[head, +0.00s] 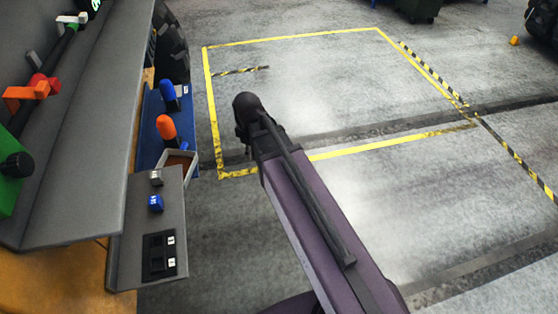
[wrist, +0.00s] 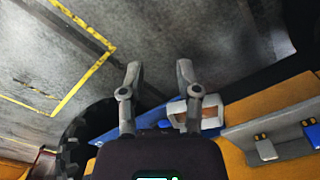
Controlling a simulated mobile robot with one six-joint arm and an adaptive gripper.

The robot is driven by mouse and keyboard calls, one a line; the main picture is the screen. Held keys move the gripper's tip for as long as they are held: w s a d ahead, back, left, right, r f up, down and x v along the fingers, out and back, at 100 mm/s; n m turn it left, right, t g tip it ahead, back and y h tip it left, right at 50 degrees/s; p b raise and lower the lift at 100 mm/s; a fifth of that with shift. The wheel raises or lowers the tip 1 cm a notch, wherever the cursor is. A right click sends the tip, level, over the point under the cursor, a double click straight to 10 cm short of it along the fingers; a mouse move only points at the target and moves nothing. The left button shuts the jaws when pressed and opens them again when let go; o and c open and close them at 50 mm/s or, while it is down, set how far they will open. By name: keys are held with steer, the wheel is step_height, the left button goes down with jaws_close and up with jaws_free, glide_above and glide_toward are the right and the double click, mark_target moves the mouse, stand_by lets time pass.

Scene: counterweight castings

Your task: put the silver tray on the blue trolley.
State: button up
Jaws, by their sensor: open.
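My gripper (wrist: 158,72) is open in the wrist view, its two fingers apart with nothing between them. A small pale, silver-looking tray with a brownish inside (head: 191,158) sits at the near end of a blue surface (head: 151,140) in the head view; this may be the silver tray. It also shows in the wrist view (wrist: 211,106), beyond the right finger and partly hidden by it. The blue surface, perhaps the blue trolley, is a narrow strip in the wrist view (wrist: 158,118). I cannot tell whether the gripper's fingers show in the head view.
A blue bottle (head: 170,96) and an orange bottle (head: 166,128) stand on the blue surface. A grey ledge (head: 135,245) carries small silver and blue blocks and a black holder. A dark tyre (wrist: 88,128) is close by. The yellow-marked floor (head: 310,95) is clear.

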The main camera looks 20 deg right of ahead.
steer(key=s+d+m, duration=0.6)
steer(key=d+m, duration=0.1)
steer(key=m, duration=0.2)
steer(key=shift+s+m, duration=0.25)
steer(key=shift+m, duration=0.15)
steer(key=shift+f, duration=0.15)
step_height(320, 180, down, 20)
steer(key=b, duration=2)
steer(key=shift+r, duration=0.2)
steer(key=shift+o, duration=1)
